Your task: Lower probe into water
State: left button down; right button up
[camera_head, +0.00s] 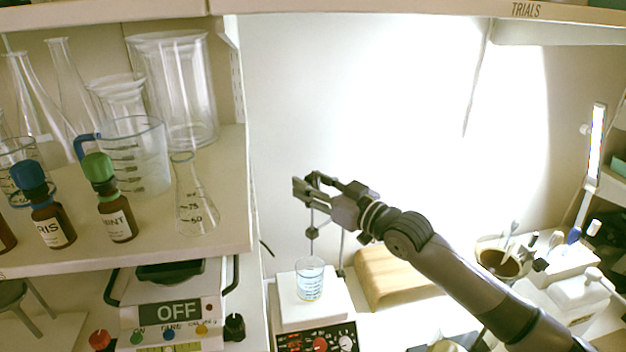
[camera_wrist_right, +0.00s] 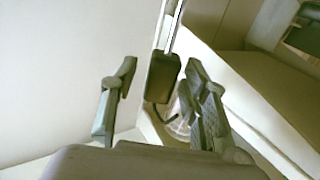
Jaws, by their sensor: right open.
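A glass beaker (camera_head: 310,281) with bluish water and markings stands on a white hotplate stirrer (camera_head: 313,312). A thin probe (camera_head: 312,218) with a small dark block hangs upright above the beaker; its tip is hard to make out. My right gripper (camera_head: 308,188) is at the upper part of the probe, above the beaker. In the right wrist view my right gripper (camera_wrist_right: 160,90) has its fingers apart, with a dark block (camera_wrist_right: 162,77) seen between them. Touch cannot be told. The beaker shows faintly there behind the right finger (camera_wrist_right: 180,128). My left gripper is out of view.
A shelf (camera_head: 215,245) on the left holds glassware and capped brown bottles (camera_head: 116,217). Below it is a device reading OFF (camera_head: 178,311).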

grip_shut()
dwell(0.7)
dwell(0.3)
